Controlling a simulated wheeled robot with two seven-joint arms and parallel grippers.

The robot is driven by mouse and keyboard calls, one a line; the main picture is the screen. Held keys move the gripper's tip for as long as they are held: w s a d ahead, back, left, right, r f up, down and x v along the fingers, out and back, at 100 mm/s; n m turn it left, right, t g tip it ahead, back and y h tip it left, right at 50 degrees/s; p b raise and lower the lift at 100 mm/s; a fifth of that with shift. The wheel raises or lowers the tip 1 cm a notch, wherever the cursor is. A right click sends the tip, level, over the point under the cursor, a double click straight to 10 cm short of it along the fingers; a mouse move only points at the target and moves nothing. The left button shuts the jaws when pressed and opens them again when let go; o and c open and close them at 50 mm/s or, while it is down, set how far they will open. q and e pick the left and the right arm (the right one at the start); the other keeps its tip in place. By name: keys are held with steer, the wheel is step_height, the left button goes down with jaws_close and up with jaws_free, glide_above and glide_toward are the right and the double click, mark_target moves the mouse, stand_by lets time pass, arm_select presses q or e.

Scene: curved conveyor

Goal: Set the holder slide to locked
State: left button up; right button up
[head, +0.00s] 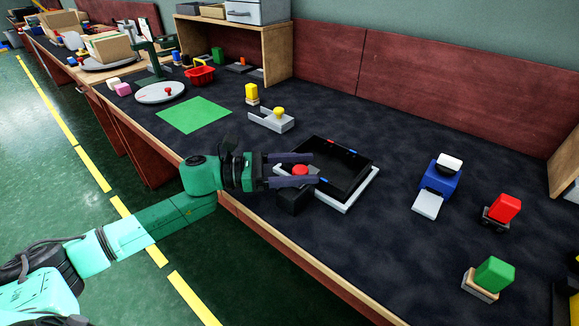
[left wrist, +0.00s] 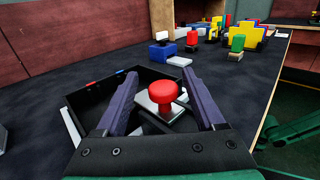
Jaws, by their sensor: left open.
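The holder is a black open tray (head: 340,178) in a pale frame, with small red and blue marks on its rim. It also shows in the left wrist view (left wrist: 92,92). A red knob (head: 300,170) stands on a pale plate at the tray's near left corner, above a dark block. In the left wrist view the red knob (left wrist: 162,91) lies between the two fingers, with gaps on both sides. My left gripper (head: 314,168) is open around the knob. The slide's track is mostly hidden by the gripper. My right gripper is in neither view.
A grey piece with a yellow knob (head: 279,113) and a green mat (head: 195,115) lie to the left. A blue block (head: 440,180), a red block (head: 505,207) and a green block (head: 494,273) stand to the right. Dark bench top is clear behind the tray.

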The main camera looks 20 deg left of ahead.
arm_select(q)
steer(key=shift+s+a+f, duration=0.1)
steer(key=shift+a, duration=0.2)
steer(key=b+v, duration=0.1)
steer(key=v, duration=0.4)
steer(key=shift+s+a+f, duration=0.1)
steer(key=shift+s+a, duration=0.1)
steer(key=shift+a, duration=0.05)
steer(key=p+v, duration=0.1)
steer(key=v, duration=0.7)
steer(key=shift+a+r+p, duration=0.15)
steer(key=shift+r+p, duration=0.05)
steer(key=shift+p, duration=0.2)
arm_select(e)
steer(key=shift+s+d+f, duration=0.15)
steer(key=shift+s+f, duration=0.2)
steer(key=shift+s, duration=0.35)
